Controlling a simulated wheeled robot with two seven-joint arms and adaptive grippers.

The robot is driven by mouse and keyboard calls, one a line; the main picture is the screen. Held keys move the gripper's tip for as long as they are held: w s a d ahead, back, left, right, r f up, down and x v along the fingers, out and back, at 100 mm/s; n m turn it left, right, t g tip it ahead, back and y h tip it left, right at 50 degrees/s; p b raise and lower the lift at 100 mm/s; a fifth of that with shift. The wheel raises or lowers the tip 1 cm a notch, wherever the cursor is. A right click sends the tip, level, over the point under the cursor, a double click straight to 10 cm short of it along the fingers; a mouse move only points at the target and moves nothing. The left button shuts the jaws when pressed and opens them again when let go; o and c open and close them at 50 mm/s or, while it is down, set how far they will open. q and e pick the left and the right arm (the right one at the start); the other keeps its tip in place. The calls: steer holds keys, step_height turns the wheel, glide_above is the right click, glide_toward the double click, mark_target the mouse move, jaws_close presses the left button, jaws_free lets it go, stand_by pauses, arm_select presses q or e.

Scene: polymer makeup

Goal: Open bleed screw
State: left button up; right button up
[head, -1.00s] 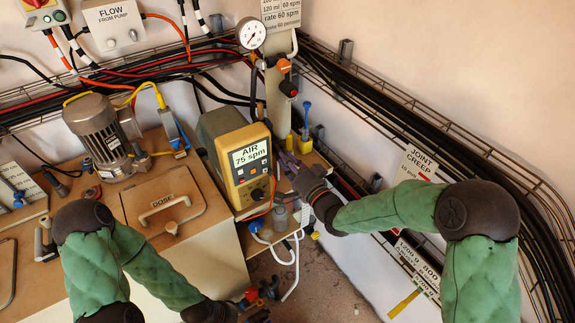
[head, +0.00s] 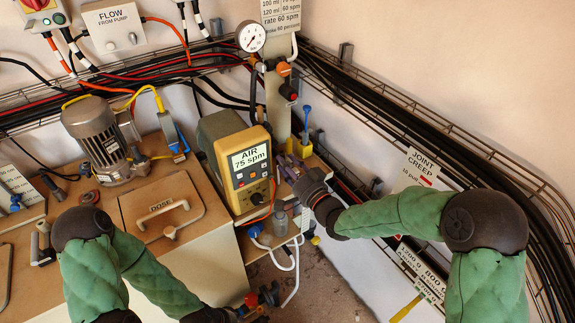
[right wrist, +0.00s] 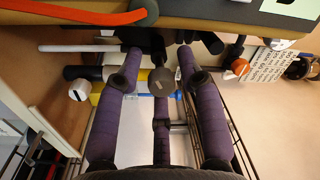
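I cannot pick out the bleed screw for certain. My right gripper (head: 290,168) is just right of the yellow AIR pump unit (head: 246,168), in front of the small wooden shelf by the wall. In the right wrist view its purple fingers (right wrist: 158,60) are spread, and no object is clearly held between them. Dark, white and yellow fittings lie beyond the fingertips, partly hidden by them. A round grey-brown end (right wrist: 161,82) shows between the fingers; I cannot tell what it belongs to. My left gripper (head: 262,301) is low in the head view among dark parts; its fingers are unclear.
A blue-topped tool (head: 307,116) stands behind the right gripper. White tubes (head: 293,262) hang below the shelf. Cables line the wall.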

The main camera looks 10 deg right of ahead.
stand_by(0.3)
steer(key=v, duration=1.2)
step_height(320, 180, down, 20)
steer(key=s+a+g+h+p, duration=0.1)
steer(key=s+g+h+p, duration=0.15)
steer(key=g, duration=0.55)
steer(key=s+a+f+n+g+p, duration=0.1)
steer(key=s+a+f+g, duration=0.1)
steer(key=s+f+g, duration=0.1)
steer(key=s+a+f+n+g+p, duration=0.1)
steer(key=s+f+g, duration=0.1)
steer(key=s+f, duration=0.3)
steer(key=s+a+f+n+g+h+p, duration=0.1)
steer(key=s+a+f+g, duration=0.1)
steer(key=s+f, duration=0.3)
steer(key=s+g, duration=0.1)
steer(key=s, duration=0.2)
steer(key=shift+a+g, duration=0.3)
steer(key=shift+s, duration=0.1)
